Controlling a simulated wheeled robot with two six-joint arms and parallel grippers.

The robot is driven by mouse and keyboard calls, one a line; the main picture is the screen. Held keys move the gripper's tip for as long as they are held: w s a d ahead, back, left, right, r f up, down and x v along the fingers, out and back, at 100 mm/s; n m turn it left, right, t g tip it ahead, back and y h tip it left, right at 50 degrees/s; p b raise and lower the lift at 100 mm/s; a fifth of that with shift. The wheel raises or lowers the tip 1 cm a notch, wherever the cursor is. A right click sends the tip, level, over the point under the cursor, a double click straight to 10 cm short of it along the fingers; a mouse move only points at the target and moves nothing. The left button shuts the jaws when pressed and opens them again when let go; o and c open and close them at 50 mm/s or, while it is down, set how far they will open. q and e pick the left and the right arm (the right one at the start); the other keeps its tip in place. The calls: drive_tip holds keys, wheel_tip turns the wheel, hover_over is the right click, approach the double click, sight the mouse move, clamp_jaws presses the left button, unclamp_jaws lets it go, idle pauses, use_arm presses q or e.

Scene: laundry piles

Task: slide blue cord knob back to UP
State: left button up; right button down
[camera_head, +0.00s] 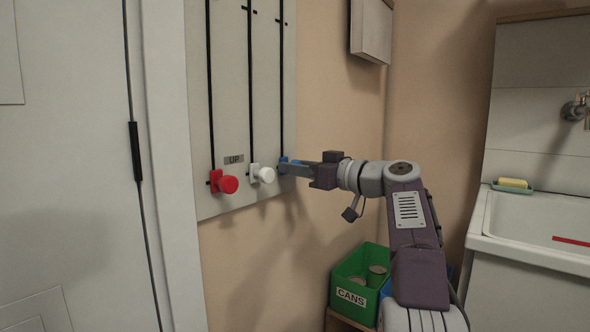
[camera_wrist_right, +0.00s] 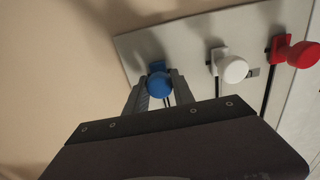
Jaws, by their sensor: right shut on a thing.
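The blue knob (camera_wrist_right: 158,84) is on the rightmost cord slot of the pale wall panel (camera_head: 228,75). It sits low on the panel, at about the height of the white and red knobs. In the head view only a bit of blue (camera_head: 284,161) shows behind my fingers. My right gripper (camera_head: 290,167) reaches in from the right and is shut on the blue knob; its fingers also show on either side of the knob in the right wrist view (camera_wrist_right: 161,88). An "UP" label (camera_head: 234,159) is on the panel between the red and white knobs. My left gripper is not in view.
A red knob (camera_head: 223,182) and a white knob (camera_head: 262,174) sit left of the blue one. A green CANS bin (camera_head: 352,296) stands below my right arm. A sink (camera_head: 535,226) is at right, a wall box (camera_head: 371,30) above, a door (camera_head: 70,180) at left.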

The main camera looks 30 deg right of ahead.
drive_tip(key=shift+f, duration=0.35)
drive_tip(key=shift+r, duration=0.1)
drive_tip(key=c, duration=1.1)
unclamp_jaws()
drive_tip(key=shift+s, duration=0.1)
drive_tip(key=v, duration=0.9)
drive_tip(key=shift+d, duration=0.1)
